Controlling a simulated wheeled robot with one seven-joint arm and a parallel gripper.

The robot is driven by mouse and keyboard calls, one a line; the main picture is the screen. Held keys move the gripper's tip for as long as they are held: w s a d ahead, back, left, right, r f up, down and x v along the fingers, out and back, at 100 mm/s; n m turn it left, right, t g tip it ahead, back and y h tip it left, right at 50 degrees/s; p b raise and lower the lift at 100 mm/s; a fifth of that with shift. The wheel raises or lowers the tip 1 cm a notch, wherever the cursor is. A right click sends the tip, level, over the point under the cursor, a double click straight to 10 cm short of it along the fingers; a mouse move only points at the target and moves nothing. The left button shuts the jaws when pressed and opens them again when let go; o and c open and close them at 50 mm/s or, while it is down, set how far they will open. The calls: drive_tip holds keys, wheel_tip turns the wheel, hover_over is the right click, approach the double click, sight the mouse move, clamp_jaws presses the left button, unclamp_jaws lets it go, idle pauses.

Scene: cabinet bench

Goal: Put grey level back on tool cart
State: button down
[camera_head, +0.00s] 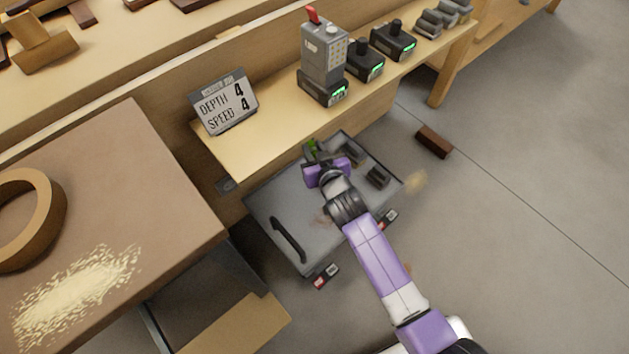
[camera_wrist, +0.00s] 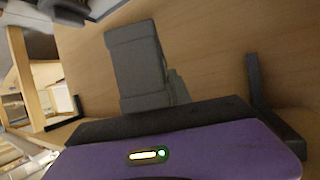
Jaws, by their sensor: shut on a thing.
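My gripper (camera_head: 318,160) reaches over the far part of the low grey tool cart (camera_head: 262,208), which has a black handle (camera_head: 289,240). In the wrist view, a grey blocky piece (camera_wrist: 140,62), which I take to be the grey level, stands out from my gripper in front of a wooden surface. My gripper is shut on it. I cannot tell whether the piece touches the cart top.
Dark small blocks (camera_head: 377,177) lie on the cart's right part. A wooden shelf (camera_head: 270,125) beside the cart holds a sign (camera_head: 225,103), a grey boxy device (camera_head: 323,60) and black chargers. A dark brick (camera_head: 434,141) lies on the floor. The floor at right is mostly clear.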

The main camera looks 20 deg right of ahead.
drive_tip(key=f+b, duration=0.3)
drive_tip(key=f, duration=0.2)
drive_tip(key=f+b, duration=0.3)
drive_tip(key=f, duration=0.2)
drive_tip(key=f+b, duration=0.3)
drive_tip(key=f, duration=0.2)
drive_tip(key=shift+w+d+f, duration=0.1)
drive_tip(key=shift+w+f, duration=0.05)
drive_tip(key=shift+w, duration=0.1)
drive_tip(key=shift+f+b, duration=2)
drive_tip(key=shift+f, duration=0.3)
drive_tip(key=shift+f, duration=0.1)
drive_tip(key=shift+f, duration=0.15)
drive_tip(key=c, duration=1.2)
unclamp_jaws()
drive_tip(key=shift+o, duration=0.2)
drive_tip(key=shift+r, duration=0.25)
drive_tip(key=p+v, duration=0.5)
drive_tip(key=v, duration=0.7)
